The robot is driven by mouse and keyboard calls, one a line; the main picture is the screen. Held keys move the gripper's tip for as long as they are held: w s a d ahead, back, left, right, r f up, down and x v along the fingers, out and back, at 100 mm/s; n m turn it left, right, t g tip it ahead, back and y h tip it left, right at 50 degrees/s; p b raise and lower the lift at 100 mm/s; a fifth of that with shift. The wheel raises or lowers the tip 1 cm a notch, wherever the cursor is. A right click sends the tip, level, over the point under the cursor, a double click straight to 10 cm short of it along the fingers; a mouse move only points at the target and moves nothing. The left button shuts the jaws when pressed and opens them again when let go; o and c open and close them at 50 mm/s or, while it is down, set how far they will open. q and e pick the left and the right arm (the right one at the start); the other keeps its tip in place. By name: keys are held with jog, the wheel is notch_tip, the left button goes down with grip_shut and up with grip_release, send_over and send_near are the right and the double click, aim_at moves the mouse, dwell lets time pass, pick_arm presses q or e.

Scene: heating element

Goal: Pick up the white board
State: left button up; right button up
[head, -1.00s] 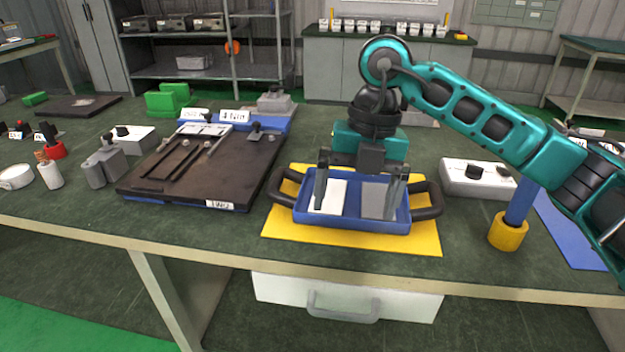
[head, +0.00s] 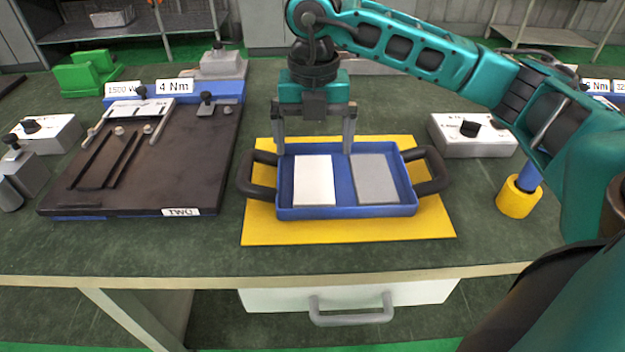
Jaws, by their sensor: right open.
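The white board (head: 314,180) lies flat in the left half of a blue tray (head: 347,211) with black handles. A grey board (head: 376,180) lies beside it in the right half. My right gripper (head: 313,150) is open and empty, pointing down at the tray's back edge, behind and above the white board. Its two fingers are spread wider than the white board. Whether the fingertips touch the tray is hard to tell. My left gripper is not in view.
The tray stands on a yellow mat (head: 262,228). A dark fixture plate (head: 150,165) is on the left, a white box with a black knob (head: 472,136) on the right. A yellow-and-blue cylinder (head: 518,197) stands near my right arm. The table's front edge is in front of the mat.

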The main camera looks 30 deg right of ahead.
aim_at(313, 174)
notch_tip(313, 174, down, 7)
jog(key=shift+w+d+r+b, duration=0.1)
jog(key=shift+b, duration=0.2)
jog(key=c, duration=1.1)
jog(key=shift+r, duration=0.2)
